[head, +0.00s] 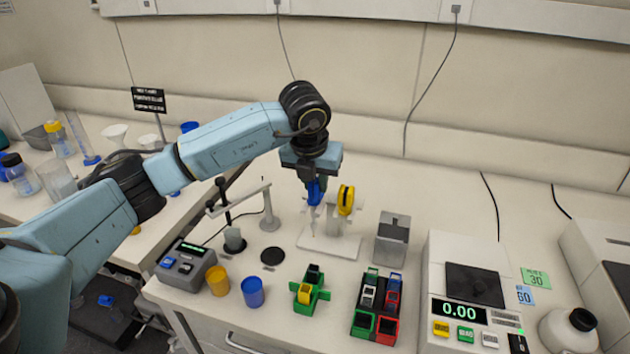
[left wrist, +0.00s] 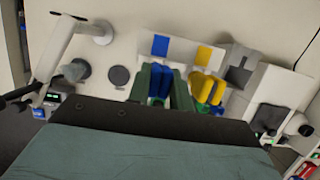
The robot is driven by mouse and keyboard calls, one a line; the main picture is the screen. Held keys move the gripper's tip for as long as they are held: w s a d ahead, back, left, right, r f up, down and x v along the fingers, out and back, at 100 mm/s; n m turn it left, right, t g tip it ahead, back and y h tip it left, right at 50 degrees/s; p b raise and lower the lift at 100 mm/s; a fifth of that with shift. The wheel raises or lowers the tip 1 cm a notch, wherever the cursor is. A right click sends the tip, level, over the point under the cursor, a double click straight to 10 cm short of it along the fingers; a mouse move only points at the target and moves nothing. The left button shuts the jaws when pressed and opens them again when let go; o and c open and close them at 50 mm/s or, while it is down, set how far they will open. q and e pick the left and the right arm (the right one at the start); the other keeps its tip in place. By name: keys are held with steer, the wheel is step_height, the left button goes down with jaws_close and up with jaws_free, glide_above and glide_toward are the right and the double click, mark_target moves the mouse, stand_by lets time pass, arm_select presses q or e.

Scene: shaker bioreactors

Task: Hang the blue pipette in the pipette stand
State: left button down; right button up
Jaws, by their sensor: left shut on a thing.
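My left gripper (head: 314,184) is shut on the blue pipette (head: 314,194), which hangs upright with its pale tip pointing down over the stand's base. In the left wrist view the blue pipette (left wrist: 160,84) is between the two dark green fingers (left wrist: 163,92). The white pipette stand (head: 320,247) carries a yellow pipette (head: 346,200) just right of the blue one; it also shows in the left wrist view (left wrist: 206,90). Whether the blue pipette touches the stand's holder is hidden by the gripper. My right gripper is not in view.
A grey metal box (head: 392,240) stands right of the stand, and a balance (head: 468,290) further right. A stirrer post (head: 268,205) stands left. Yellow (head: 218,280) and blue cups (head: 253,291), a green rack (head: 309,290) and a multicoloured rack (head: 376,310) are in front.

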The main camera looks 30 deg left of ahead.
arm_select(q)
steer(key=shift+f+b, duration=0.45)
stand_by(0.5)
steer(key=c, duration=1.2)
jaws_free()
steer(key=shift+o, duration=0.2)
steer(key=shift+r+p, duration=2.2)
steer(key=shift+r, duration=1.4)
steer(key=shift+f, duration=0.1)
